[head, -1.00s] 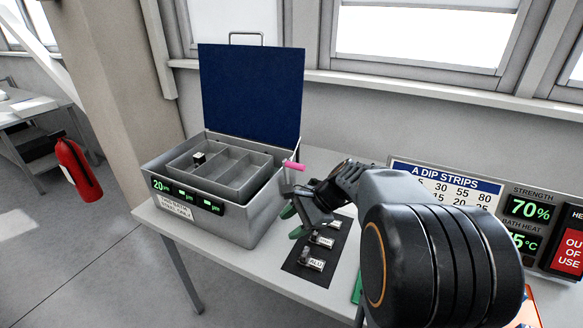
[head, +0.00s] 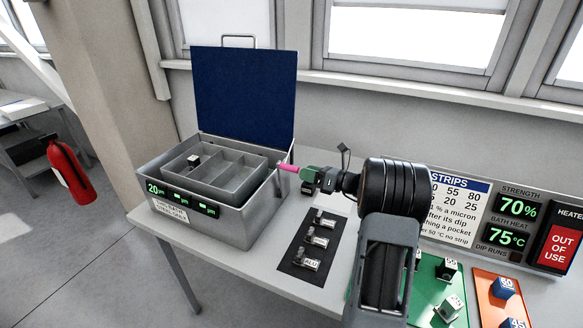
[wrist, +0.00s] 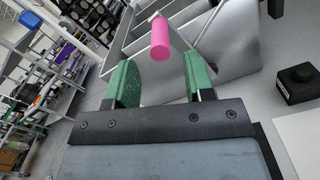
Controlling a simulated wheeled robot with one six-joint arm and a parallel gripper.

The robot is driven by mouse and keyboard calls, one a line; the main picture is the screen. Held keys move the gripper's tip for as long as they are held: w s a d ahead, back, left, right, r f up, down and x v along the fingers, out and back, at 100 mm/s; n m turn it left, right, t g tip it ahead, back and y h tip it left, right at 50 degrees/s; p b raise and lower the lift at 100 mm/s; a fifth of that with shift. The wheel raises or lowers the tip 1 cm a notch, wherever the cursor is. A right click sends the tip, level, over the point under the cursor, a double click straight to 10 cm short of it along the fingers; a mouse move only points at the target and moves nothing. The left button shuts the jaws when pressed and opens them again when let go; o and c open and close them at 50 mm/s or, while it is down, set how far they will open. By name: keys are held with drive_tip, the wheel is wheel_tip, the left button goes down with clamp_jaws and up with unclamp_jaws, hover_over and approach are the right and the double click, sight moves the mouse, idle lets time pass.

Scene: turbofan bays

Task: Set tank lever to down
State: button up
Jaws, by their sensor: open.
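The tank (head: 225,222) is a grey box with a raised blue lid, standing at the left of the bench. Its lever has a pink grip (head: 288,168) at the tank's right side, near the rim. In the wrist view the pink grip (wrist: 160,38) points towards me, ahead of and between the green fingers. My gripper (head: 306,175) is just right of the grip, open and empty, with its fingers facing the tank. In the wrist view my gripper (wrist: 161,80) has a wide gap between its fingers.
A grey divided tray (head: 215,170) with a small block (head: 193,161) sits in the tank. A black mat (head: 312,245) with several labelled pieces lies in front. Green (head: 425,300) and orange (head: 497,290) mats with blocks lie right. A display panel (head: 515,225) stands behind them.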

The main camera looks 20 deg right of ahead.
sight(280, 166)
drive_tip(key=shift+p+x, duration=0.45)
drive_tip(key=shift+x, duration=2.55)
clamp_jaws()
